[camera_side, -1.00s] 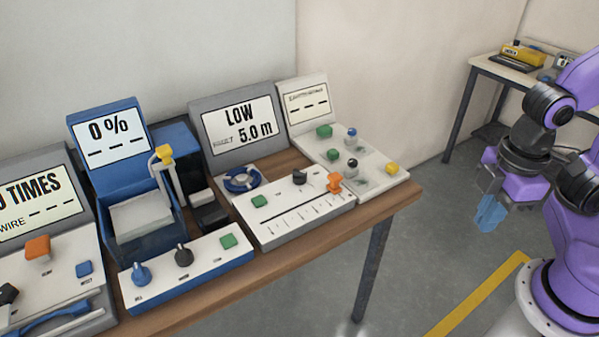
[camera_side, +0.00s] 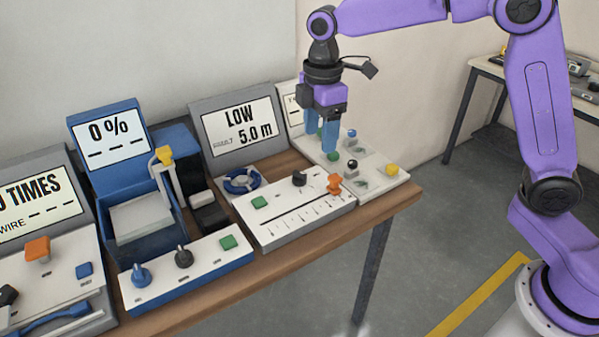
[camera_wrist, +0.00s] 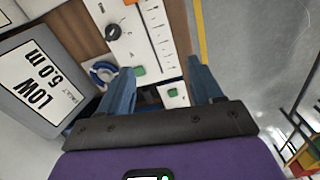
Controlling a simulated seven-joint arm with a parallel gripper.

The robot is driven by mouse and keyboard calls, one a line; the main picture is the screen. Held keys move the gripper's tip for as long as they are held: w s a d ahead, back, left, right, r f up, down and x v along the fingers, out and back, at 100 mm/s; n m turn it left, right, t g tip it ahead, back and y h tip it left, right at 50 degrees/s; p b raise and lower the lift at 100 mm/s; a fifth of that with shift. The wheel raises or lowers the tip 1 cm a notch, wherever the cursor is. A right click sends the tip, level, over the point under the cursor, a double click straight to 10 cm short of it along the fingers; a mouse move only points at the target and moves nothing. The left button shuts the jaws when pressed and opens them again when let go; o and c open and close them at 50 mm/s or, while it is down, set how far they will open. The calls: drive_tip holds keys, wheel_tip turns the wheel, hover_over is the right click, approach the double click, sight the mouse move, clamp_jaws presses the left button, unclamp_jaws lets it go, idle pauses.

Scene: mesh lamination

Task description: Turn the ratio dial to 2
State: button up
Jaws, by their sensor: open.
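I cannot read which knob is the ratio dial. The blue-based control box carries a blue knob (camera_side: 141,275) and a black knob (camera_side: 183,257). Another black knob (camera_side: 299,178) sits on the grey panel and shows in the wrist view (camera_wrist: 112,32). My gripper (camera_side: 321,143) is open and empty, pointing down above the bench. In the side view it overlaps the right-hand panel; in the wrist view its fingers (camera_wrist: 158,68) spread around green buttons seen below. Nothing is between the fingers, and they appear clear of the panels.
A screen (camera_side: 241,123) reads LOW, 5.0 m; another (camera_side: 111,138) reads 0 %. An orange slider knob (camera_side: 335,184), a blue ring (camera_side: 242,180) and a yellow-topped lever (camera_side: 165,154) stand up from the bench units.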

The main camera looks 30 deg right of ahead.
drive_tip(key=n, duration=0.2)
hover_over(300, 172)
drive_tip(key=f, duration=0.2)
wheel_tip(300, 172, down, 17)
drive_tip(key=shift+f, duration=0.15)
drive_tip(key=c, duration=1)
